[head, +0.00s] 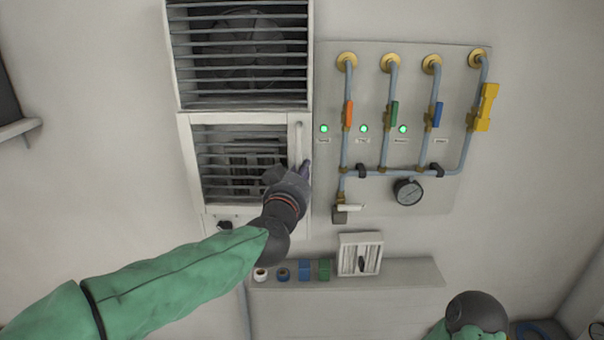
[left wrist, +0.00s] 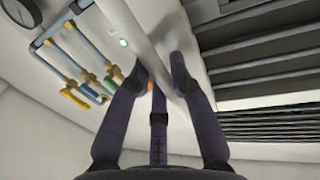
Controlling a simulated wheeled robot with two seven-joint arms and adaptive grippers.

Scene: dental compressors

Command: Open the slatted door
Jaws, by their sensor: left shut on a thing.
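The slatted door (head: 190,165) is the lower white-framed panel on the wall, with dark horizontal slats, and looks closed in its frame. Its white vertical bar handle (head: 298,138) is on the right side of the frame. My left gripper (head: 303,168) is at the lower part of this handle. In the left wrist view the fingers of my left gripper (left wrist: 158,82) are shut around the white handle (left wrist: 145,40), and the slats (left wrist: 265,55) lie to the right. The arm hides the door's lower right corner. My right gripper is out of view.
A fixed slatted vent (head: 240,50) is above the door. To the right, a panel (head: 440,190) carries pipes, coloured valve levers and a gauge (head: 408,191). Below, a shelf (head: 410,272) holds small coloured items and a white box (head: 360,254).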

